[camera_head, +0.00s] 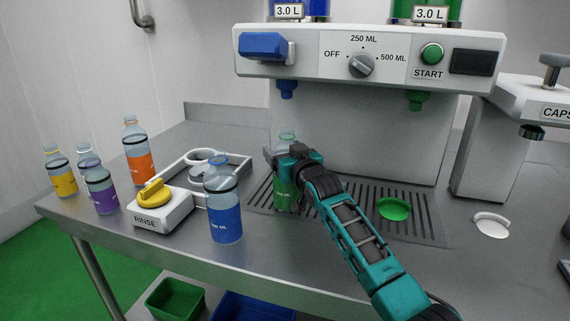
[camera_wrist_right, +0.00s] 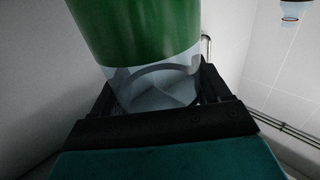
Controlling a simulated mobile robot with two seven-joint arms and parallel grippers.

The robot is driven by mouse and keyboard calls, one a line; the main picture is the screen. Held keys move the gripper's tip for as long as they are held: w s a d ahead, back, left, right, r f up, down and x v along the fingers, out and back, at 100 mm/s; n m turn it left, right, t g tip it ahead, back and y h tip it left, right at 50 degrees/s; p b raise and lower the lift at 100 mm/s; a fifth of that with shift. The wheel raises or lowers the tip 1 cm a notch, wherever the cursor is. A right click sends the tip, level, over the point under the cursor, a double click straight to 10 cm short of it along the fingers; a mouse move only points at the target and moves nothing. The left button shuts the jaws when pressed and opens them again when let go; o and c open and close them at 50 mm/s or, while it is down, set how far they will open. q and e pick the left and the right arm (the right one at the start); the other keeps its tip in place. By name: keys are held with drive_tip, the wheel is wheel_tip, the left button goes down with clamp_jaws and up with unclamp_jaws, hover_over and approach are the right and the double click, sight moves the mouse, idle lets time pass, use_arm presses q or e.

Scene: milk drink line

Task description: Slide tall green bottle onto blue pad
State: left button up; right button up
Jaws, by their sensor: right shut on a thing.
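The tall green bottle (camera_head: 285,193) stands upright on the left part of the slotted drip grate (camera_head: 340,222), roughly below the blue nozzle (camera_head: 287,88). My right gripper (camera_head: 284,153) is shut on its upper part. In the right wrist view the green bottle (camera_wrist_right: 135,30) lies between the dark fingers of my right gripper (camera_wrist_right: 155,95). I cannot see a blue pad; the bottle and my arm cover part of the grate. My left gripper is not in view.
A blue bottle (camera_head: 224,205) stands left of the grate. The rinse unit (camera_head: 162,214) and orange (camera_head: 138,165), purple (camera_head: 101,195) and yellow (camera_head: 62,180) bottles are farther left. A green pad (camera_head: 394,209) lies right of my forearm. The dispenser (camera_head: 365,55) overhangs the grate.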

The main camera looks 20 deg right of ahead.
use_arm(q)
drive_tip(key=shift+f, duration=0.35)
use_arm(e)
drive_tip(key=shift+w+d, duration=0.15)
drive_tip(key=shift+w, duration=0.35)
drive_tip(key=shift+w, duration=0.1)
use_arm(q)
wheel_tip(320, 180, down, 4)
drive_tip(key=b, duration=0.4)
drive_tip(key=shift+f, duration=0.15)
use_arm(e)
drive_tip(key=w, duration=0.2)
drive_tip(key=w+d, duration=0.1)
drive_tip(key=w, duration=0.1)
drive_tip(key=shift+w+d, duration=0.1)
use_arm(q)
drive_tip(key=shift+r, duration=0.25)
use_arm(e)
drive_tip(key=o, duration=1)
